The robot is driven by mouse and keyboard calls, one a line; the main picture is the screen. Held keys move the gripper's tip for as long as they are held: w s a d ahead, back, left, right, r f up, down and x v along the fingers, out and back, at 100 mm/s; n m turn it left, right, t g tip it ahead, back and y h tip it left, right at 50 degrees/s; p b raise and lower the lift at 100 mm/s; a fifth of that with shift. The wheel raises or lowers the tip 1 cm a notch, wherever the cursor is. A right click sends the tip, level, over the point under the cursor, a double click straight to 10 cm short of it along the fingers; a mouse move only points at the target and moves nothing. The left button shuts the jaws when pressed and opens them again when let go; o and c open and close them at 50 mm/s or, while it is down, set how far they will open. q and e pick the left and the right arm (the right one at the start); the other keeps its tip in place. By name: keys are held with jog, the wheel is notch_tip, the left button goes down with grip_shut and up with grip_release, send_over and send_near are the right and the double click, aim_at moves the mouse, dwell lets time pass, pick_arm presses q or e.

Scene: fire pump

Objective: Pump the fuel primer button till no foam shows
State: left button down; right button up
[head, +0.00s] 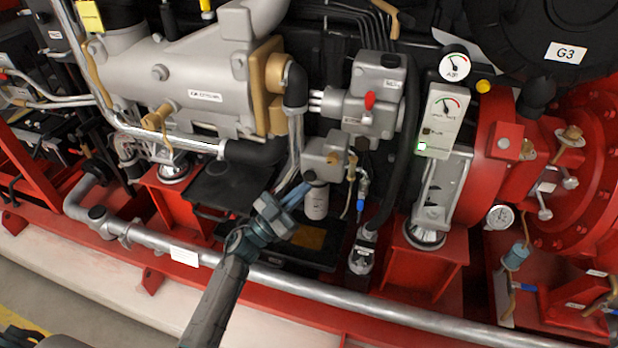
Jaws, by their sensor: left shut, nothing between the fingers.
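My left gripper (297,194) reaches up from the bottom with its fingers shut and empty. Its tips are in front of the left side of a white filter canister (316,202), below a grey filter head (323,155). I cannot tell whether they touch anything. The primer button cannot be clearly made out; the gripper may cover part of that area. A brass fitting (352,162) with a thin line sits right of the filter head. No foam can be made out at this size. My right gripper is not in view.
A grey pipe (330,293) runs along the red base frame, below and behind my left arm. A black tray (235,185) lies left of the gripper. A blue-handled valve (362,190) and a black hose (405,150) stand close on the right.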

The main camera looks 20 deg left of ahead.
pick_arm(q)
jog(key=shift+w, duration=0.1)
jog(key=shift+w, duration=0.3)
jog(key=shift+w, duration=0.85)
dwell(1.1)
dwell(0.3)
jog(key=shift+s+p, duration=0.8)
jog(key=shift+s, duration=0.45)
